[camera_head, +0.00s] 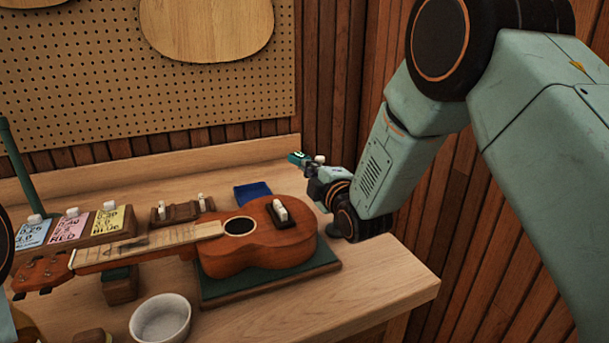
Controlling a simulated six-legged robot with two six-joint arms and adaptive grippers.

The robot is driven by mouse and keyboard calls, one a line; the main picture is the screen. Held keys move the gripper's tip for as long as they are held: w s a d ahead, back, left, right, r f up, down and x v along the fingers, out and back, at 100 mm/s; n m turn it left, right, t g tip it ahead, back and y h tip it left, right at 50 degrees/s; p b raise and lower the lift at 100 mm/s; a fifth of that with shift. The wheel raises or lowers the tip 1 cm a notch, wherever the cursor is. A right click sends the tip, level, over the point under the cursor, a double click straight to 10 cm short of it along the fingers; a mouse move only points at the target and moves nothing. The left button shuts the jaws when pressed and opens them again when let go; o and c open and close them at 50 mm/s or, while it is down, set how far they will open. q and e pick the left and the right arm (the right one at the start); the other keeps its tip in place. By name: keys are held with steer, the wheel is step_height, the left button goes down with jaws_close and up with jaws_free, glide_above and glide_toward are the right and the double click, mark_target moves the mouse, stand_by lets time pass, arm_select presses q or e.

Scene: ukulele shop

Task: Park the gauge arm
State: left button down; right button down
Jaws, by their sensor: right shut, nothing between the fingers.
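My right gripper (316,178) is shut and empty. It is over the back right of the bench, just behind the body of the ukulele (268,250). A small teal piece with a light mark (297,158) and a white knob (319,159) show right at the gripper's tip. They may belong to the gauge arm, but I cannot tell, nor whether the gripper touches them. A dark green post (15,155) rises at the left edge. My left gripper is not in view.
The ukulele lies on a green mat (215,292), its neck on a wooden block (120,287). A white bowl (160,319) stands in front. Coloured cards (69,227) stand at left. A wooden rack (176,212) and blue cloth (252,192) lie behind. The bench's right front corner (400,280) is clear.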

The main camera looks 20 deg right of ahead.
steer(key=shift+w+d+m+h, duration=0.25)
steer(key=shift+d+m+h, duration=0.15)
steer(key=shift+d+h, duration=0.15)
steer(key=shift+w+d+m+h, duration=0.25)
steer(key=shift+d+m+h, duration=0.2)
steer(key=shift+h, duration=0.2)
steer(key=shift+a, duration=0.1)
